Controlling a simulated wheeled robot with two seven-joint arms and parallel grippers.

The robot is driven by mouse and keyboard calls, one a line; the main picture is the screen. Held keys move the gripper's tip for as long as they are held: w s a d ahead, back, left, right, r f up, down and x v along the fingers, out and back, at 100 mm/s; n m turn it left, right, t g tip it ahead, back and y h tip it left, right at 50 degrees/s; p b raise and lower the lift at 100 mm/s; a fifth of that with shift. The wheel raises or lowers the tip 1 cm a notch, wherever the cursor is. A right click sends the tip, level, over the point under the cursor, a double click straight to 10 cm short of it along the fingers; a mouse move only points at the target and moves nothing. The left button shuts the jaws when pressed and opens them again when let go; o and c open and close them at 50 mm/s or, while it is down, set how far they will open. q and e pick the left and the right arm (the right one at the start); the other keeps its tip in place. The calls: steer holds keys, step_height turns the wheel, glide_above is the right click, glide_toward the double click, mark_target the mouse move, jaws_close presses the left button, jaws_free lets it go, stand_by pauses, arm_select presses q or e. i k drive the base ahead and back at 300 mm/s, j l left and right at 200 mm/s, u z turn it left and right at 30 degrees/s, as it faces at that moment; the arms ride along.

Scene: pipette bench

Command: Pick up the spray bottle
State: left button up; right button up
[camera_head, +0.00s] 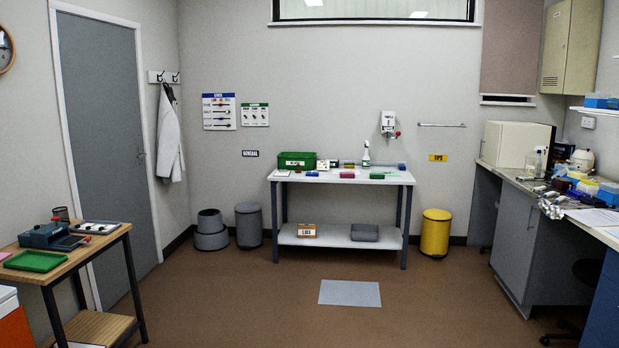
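Neither of my grippers shows in the head view.
The table also holds a green crate (297,161) and several small coloured items. A grey mat (349,293) lies on open brown floor before it. A wooden table (110,236) is at left, a cluttered counter (528,188) at right, a yellow bin (435,233) beside the white table.

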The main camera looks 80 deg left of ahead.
mark_target(539, 148)
steer(key=u, duration=2.5)
